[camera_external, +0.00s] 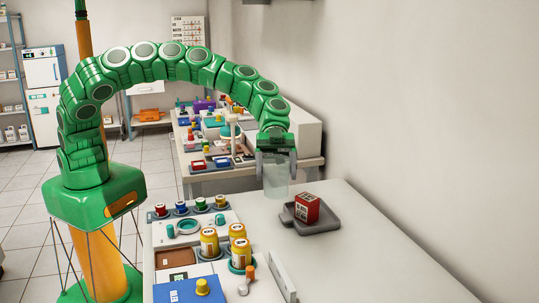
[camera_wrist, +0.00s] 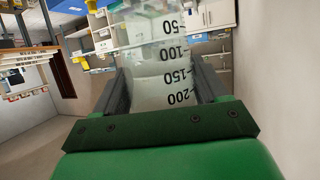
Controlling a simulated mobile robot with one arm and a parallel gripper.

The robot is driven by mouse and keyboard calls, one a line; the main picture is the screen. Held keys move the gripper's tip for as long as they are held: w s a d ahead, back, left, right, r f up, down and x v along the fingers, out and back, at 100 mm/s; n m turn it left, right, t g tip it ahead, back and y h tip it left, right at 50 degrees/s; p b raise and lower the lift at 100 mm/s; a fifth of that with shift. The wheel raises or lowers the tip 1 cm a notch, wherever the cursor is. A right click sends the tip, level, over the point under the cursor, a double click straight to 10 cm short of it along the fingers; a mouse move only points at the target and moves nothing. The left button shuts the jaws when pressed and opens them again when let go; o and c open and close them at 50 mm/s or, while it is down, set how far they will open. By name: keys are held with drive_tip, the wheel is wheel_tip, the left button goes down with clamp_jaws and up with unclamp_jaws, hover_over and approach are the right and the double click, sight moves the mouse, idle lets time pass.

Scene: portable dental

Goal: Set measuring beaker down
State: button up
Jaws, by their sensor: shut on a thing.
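The measuring beaker (camera_external: 276,180) is clear and see-through. It hangs upright between the jaws of my gripper (camera_external: 276,157), which is shut on it. In the external view it appears above the pale table (camera_external: 350,250), to the left of a grey tray. Whether its base touches the table I cannot tell. In the wrist view the beaker (camera_wrist: 160,75) fills the space between the two dark fingers of my gripper (camera_wrist: 160,85). Its black marks 50, 100, 150 and 200 show upside down.
The grey tray (camera_external: 318,227) holds a red box (camera_external: 307,208). Yellow jars (camera_external: 209,242) and small coloured pots (camera_external: 200,203) stand on the table's left part. A cluttered second table (camera_external: 190,184) stands behind. The front right of the pale table is bare, beside the wall.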

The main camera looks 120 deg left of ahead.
sight(271, 191)
drive_tip(key=shift+s+d+f+m+g, duration=0.15)
drive_tip(key=shift+s+f+m+g, duration=0.2)
drive_tip(key=shift+s, duration=0.15)
drive_tip(key=shift+s+d+f+m+g, duration=0.1)
drive_tip(key=shift+s+f+m+g, duration=0.2)
drive_tip(key=shift+s, duration=0.2)
wheel_tip(271, 191, down, 4)
drive_tip(key=shift+f, duration=0.1)
drive_tip(key=shift+w+a+f, duration=0.1)
drive_tip(key=shift+w+f, duration=0.25)
drive_tip(key=shift+w, duration=0.05)
drive_tip(key=w+f, duration=0.8)
drive_tip(key=w, duration=0.4)
drive_tip(key=shift+w+a+f, duration=0.3)
drive_tip(key=shift+w+f, duration=0.05)
drive_tip(key=shift+f, duration=0.05)
drive_tip(key=shift+w+f+h, duration=0.15)
drive_tip(key=shift+f, duration=0.8)
drive_tip(key=shift+w+f+h, duration=0.15)
drive_tip(key=shift+f, duration=0.75)
